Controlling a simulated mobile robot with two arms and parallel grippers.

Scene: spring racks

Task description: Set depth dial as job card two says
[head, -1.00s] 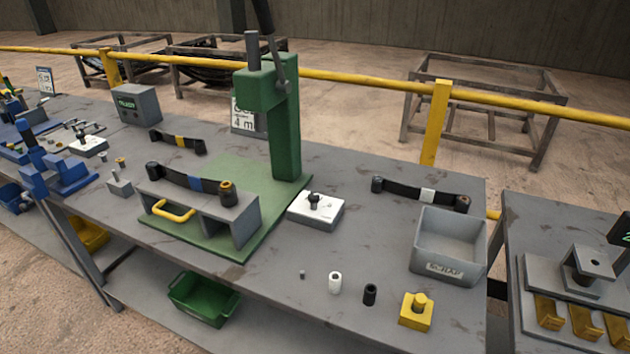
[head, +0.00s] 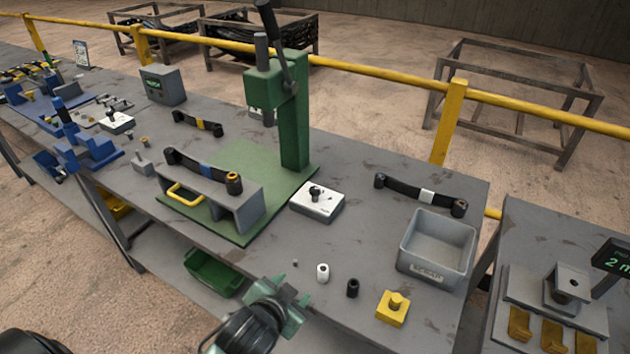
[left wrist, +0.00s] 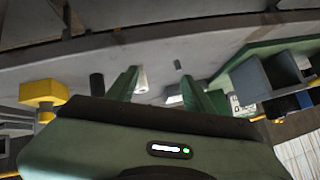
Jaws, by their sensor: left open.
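A white box with a black knob (head: 317,201), which looks like a dial, sits on the grey bench just right of the green press base. A similar white box with a black knob (head: 116,122) stands farther left by the blue fixture. Their markings are too small to read. A card behind the press column is almost wholly hidden; another card (head: 81,53) stands at the far left, unreadable. My left gripper (head: 283,298) is at the bench's front edge, below the nearer dial box and apart from it. Its fingers are spread and empty in the left wrist view (left wrist: 160,82).
A green press (head: 293,125) rises behind the nearer dial box. A white sleeve (head: 322,273), a black sleeve (head: 352,288) and a yellow block (head: 392,309) stand right of my gripper. A grey scrap bin (head: 436,269) is at the right. A grey fixture (head: 247,205) stands left.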

